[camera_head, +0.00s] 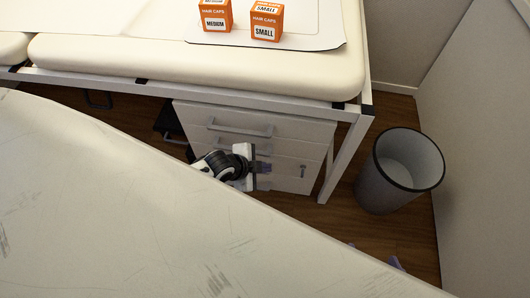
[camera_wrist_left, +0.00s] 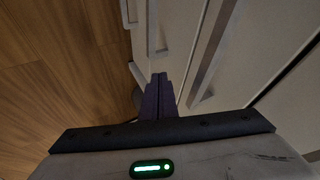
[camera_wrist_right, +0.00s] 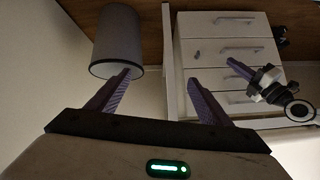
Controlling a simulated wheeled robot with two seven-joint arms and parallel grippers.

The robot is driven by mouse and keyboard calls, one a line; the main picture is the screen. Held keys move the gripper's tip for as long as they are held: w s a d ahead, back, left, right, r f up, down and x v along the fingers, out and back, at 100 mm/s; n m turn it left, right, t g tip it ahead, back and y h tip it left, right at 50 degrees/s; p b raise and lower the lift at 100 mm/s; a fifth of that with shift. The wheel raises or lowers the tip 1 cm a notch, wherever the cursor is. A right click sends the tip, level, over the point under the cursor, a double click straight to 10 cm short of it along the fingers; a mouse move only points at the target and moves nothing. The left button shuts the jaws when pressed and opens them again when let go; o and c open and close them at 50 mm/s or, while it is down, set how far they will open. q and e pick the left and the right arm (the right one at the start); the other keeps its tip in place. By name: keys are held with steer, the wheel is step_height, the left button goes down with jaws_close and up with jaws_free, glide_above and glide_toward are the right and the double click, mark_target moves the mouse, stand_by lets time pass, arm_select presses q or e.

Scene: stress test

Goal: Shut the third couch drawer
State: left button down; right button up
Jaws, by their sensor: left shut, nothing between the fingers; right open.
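The white drawer cabinet (camera_head: 300,130) stands under the padded couch (camera_head: 200,62) in the head view, with bar handles on its drawer fronts. It also shows upside down in the right wrist view (camera_wrist_right: 185,75). My left gripper (camera_head: 264,167) is shut and empty in front of the lower drawers and hides part of them. In the left wrist view its closed fingers (camera_wrist_left: 158,95) point along the fronts, beside a bar handle (camera_wrist_left: 205,82). How far the third drawer stands out is hard to tell. My right gripper (camera_wrist_right: 160,90) is open and empty, away from the cabinet.
A grey waste bin (camera_head: 400,172) stands on the wooden floor right of the couch leg (camera_head: 345,150). Two orange hair-cap boxes (camera_head: 266,22) (camera_head: 215,14) sit on the couch. A large pale surface fills the lower left of the head view. A wall closes the right side.

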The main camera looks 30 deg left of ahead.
arm_select(q)
steer(key=s+d+f+p+v, duration=0.1)
steer(key=p+v, duration=0.4)
steer(key=v, duration=0.6)
steer(key=shift+s+r, duration=0.25)
steer(key=shift+s, duration=0.1)
steer(key=shift+a, duration=0.1)
